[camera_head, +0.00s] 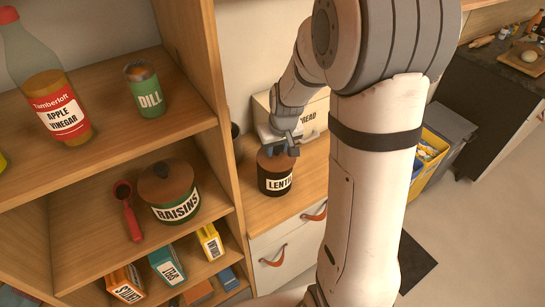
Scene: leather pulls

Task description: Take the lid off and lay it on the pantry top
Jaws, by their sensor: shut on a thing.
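A dark jar labelled with "LENT" showing (275,183) stands upright on a wooden counter top (262,212). Its brown lid (268,162) sits on the jar's mouth, with no clear gap visible between them. My gripper (280,151) is directly above the lid, shut on the lid's knob, which the fingers mostly hide. My arm comes down from the upper right and covers the right part of the counter.
A bread box (262,112) stands behind the jar. The shelf unit on the left holds a raisins jar (178,203), a red scoop (129,212), a dill jar (146,95) and a vinegar bottle (45,85). Bare counter shows in front of the lentil jar.

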